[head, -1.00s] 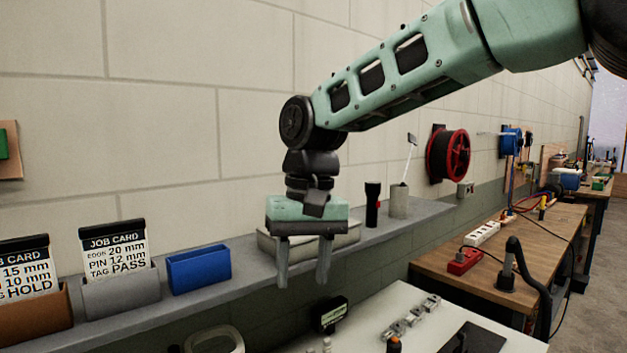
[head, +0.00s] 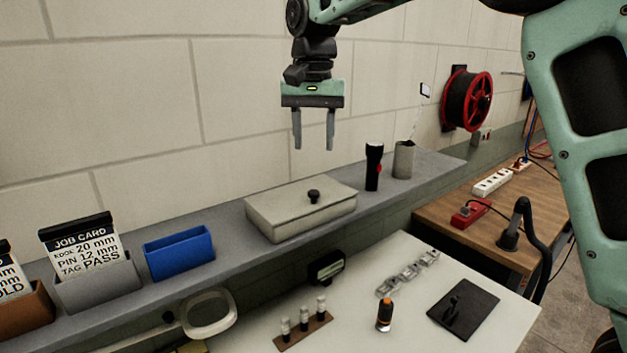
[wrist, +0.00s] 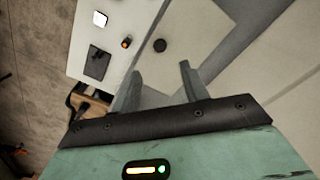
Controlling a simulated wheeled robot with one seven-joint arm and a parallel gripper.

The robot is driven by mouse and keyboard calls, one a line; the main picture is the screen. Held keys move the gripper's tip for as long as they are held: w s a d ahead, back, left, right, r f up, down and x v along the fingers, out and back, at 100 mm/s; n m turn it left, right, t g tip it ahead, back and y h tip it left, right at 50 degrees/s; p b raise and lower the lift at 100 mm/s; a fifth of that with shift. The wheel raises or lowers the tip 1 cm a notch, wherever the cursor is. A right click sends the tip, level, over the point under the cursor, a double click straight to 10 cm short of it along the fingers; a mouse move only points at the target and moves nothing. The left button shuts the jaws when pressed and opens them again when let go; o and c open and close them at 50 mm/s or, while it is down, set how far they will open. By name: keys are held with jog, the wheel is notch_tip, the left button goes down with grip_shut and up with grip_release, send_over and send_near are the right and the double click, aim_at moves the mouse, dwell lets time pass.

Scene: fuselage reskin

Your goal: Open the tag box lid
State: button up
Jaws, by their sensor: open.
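The tag box (head: 302,214) is a low beige-grey box on the wall shelf. Its lid is shut, with a small black knob (head: 313,196) on top. My gripper (head: 314,146) is open and empty, fingers pointing down. In the head view it appears above the box, with a clear gap between the fingertips and the knob. In the wrist view the knob (wrist: 160,45) shows beyond the two spread fingers, a little ahead of the gap between them.
On the shelf (head: 230,219), a blue bin (head: 180,254) and card holders stand left of the box. A black flashlight (head: 373,167) and a grey cup (head: 404,160) stand to its right. A white table (head: 400,265) with small parts lies in front.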

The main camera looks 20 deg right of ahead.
aim_at(314, 191)
notch_tip(314, 191, down, 10)
jog(key=shift+f+p, duration=0.15)
jog(key=shift+p, duration=1)
grip_shut()
